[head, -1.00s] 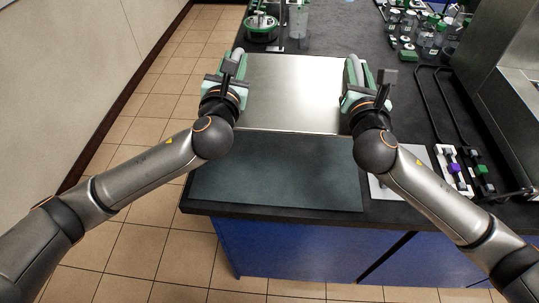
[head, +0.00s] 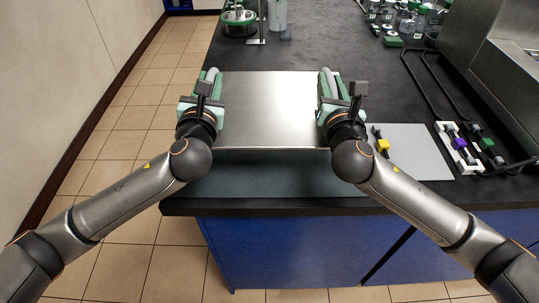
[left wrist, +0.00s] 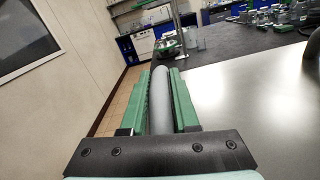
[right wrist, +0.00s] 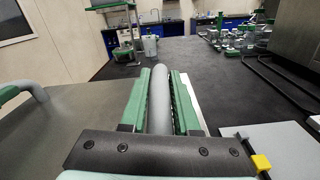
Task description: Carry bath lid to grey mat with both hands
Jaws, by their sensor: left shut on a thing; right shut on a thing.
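The bath lid (head: 268,108) is a flat brushed-metal plate with a grey bar handle at each side. My left gripper (head: 208,84) is shut on its left handle, which shows between the green fingers in the left wrist view (left wrist: 160,98). My right gripper (head: 328,84) is shut on its right handle, seen in the right wrist view (right wrist: 159,98). The lid looks level and covers the far part of the grey mat (head: 270,178) in the head view. Whether it touches the mat, I cannot tell.
A light grey board (head: 420,150) with a yellow-marked tool (head: 382,146) lies right of the lid. A white rack with purple and green clips (head: 459,142) stands further right. Glassware (head: 405,18) fills the back right; a green-ringed device (head: 238,20) stands at back left.

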